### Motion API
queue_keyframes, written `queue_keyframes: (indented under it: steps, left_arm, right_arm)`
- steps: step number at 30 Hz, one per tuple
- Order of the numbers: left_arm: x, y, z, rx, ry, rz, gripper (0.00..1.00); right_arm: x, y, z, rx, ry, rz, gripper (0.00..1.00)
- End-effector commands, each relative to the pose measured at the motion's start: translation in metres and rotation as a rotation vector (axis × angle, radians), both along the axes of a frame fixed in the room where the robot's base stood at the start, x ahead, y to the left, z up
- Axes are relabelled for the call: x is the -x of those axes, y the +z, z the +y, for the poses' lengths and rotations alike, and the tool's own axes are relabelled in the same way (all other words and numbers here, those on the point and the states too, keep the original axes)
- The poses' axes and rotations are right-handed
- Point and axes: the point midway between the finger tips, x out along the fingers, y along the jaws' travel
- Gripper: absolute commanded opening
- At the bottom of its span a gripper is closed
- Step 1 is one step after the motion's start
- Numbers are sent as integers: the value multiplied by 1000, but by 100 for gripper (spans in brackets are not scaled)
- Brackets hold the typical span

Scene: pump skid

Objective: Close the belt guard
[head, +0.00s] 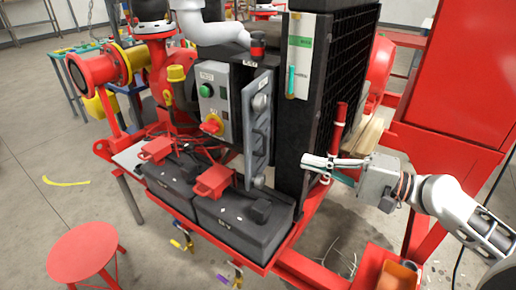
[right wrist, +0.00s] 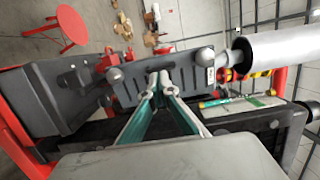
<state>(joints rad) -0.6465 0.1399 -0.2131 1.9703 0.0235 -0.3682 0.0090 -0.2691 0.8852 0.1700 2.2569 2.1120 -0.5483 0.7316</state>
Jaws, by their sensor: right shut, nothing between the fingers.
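A grey slotted panel with round knobs (head: 258,128), which looks like the belt guard, stands swung out and nearly edge-on to the head camera, between the control box and a tall black housing. In the right wrist view the panel (right wrist: 188,72) lies just beyond my fingertips. My right gripper (head: 308,166) is shut and empty, pointing left at the lower part of the black housing (head: 291,130). In the right wrist view the gripper's tips (right wrist: 160,80) overlap the panel's near edge; I cannot tell whether they touch it. My left gripper is not in view.
A control box (head: 214,100) with a green button and red knob stands left of the panel. Black batteries (head: 240,217) with red terminal covers sit below it. A red upright (head: 338,125) is close above my right gripper. A red stool (head: 82,252) stands front left; open floor surrounds it.

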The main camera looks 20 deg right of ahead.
Motion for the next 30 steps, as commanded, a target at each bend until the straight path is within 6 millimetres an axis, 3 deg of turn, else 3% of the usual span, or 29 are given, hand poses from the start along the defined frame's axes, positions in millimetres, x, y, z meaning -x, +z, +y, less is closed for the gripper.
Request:
queue_keyframes:
  steps: [21, 30]
  left_arm:
    - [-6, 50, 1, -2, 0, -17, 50]
    - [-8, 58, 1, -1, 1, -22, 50]
  right_arm:
    - [-74, 4, 82, 0, -1, -3, 0]
    - [-87, 0, 95, 3, -2, -2, 0]
